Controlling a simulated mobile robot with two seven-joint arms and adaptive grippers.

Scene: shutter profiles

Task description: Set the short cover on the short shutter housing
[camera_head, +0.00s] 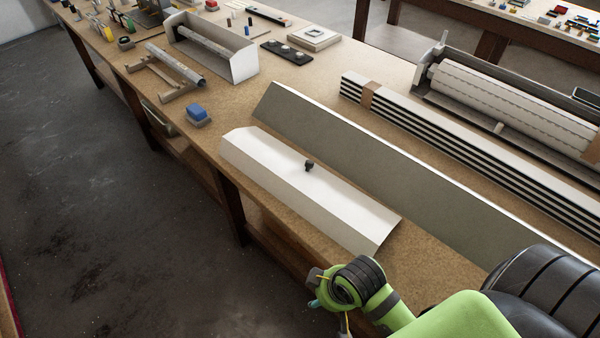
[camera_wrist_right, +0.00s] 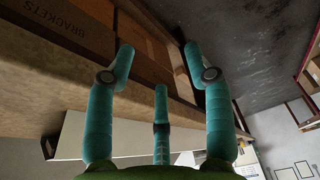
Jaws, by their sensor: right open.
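The short cover, a white angled profile with a small black knob (camera_head: 308,165), lies on the bench near its front edge; its white top also shows left of the knob (camera_head: 262,158). The short shutter housing (camera_head: 243,63) stands farther back at the upper left, white, open, with a grey roller inside. My right gripper (camera_wrist_right: 160,60) is open and empty, its teal fingers spread. In the head view it is at the bottom, below the cover's near end and apart from it, its fingers mostly hidden. My left gripper is out of view.
A long grey-white panel (camera_head: 390,175) lies close behind the short cover. Stacked slats (camera_head: 450,140) and a larger roller housing (camera_head: 510,95) lie beyond. A blue-topped block (camera_head: 198,113) and a roller stand (camera_head: 172,72) sit left. A box marked BRACKETS (camera_wrist_right: 65,25) shows in the wrist view.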

